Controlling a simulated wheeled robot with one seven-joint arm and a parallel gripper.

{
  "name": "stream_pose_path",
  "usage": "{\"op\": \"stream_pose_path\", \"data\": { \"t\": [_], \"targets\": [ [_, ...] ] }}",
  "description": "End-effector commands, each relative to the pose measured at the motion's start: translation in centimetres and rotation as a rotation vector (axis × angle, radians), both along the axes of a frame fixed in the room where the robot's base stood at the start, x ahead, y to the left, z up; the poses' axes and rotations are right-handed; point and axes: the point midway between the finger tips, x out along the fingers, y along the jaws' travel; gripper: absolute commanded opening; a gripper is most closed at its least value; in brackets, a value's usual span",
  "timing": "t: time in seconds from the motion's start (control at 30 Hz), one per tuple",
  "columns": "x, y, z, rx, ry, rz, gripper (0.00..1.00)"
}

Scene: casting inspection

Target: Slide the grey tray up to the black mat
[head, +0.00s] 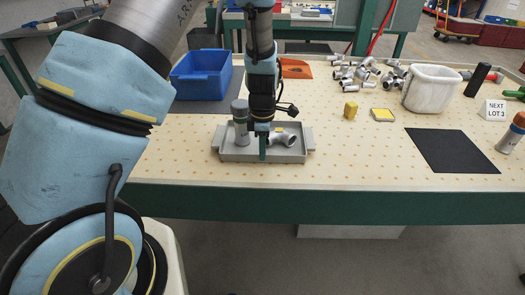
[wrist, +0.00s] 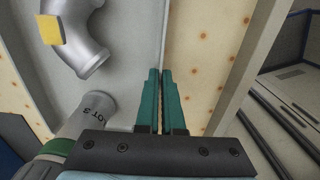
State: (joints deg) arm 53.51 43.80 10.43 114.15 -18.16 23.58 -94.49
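The grey tray (head: 232,156) stands on the pale perforated table near its front edge, left of the black mat (head: 452,151) with a wide gap between them. My gripper (head: 262,158) points down at the tray's front wall. In the wrist view its teal fingers (wrist: 161,74) are close together, one each side of the tray wall (wrist: 164,25), and appear shut on it.
A blue bin (head: 201,78) stands behind the tray. A yellow cylinder (head: 350,109), a yellow-topped block (head: 382,115) and a white tub (head: 431,90) stand behind the gap and mat. The surface between tray and mat looks clear.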

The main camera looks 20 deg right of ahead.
Motion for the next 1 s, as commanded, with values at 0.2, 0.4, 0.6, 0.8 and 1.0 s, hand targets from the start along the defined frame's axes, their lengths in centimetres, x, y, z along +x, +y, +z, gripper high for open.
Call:
{"op": "stream_pose_path", "data": {
  "t": [0.2, 0.4, 0.6, 0.8, 1.0],
  "targets": [
    [-0.02, 0.01, 0.01, 0.0, 0.0, 0.0, 0.0],
    [-0.02, 0.01, 0.01, 0.0, 0.0, 0.0, 0.0],
    [-0.02, 0.01, 0.01, 0.0, 0.001, 0.0, 0.0],
    [-0.03, -0.03, 0.02, 0.0, 0.001, 0.0, 0.0],
    [-0.43, -0.89, 0.11, 0.0, 0.001, -0.004, 0.0]
  ]
}}
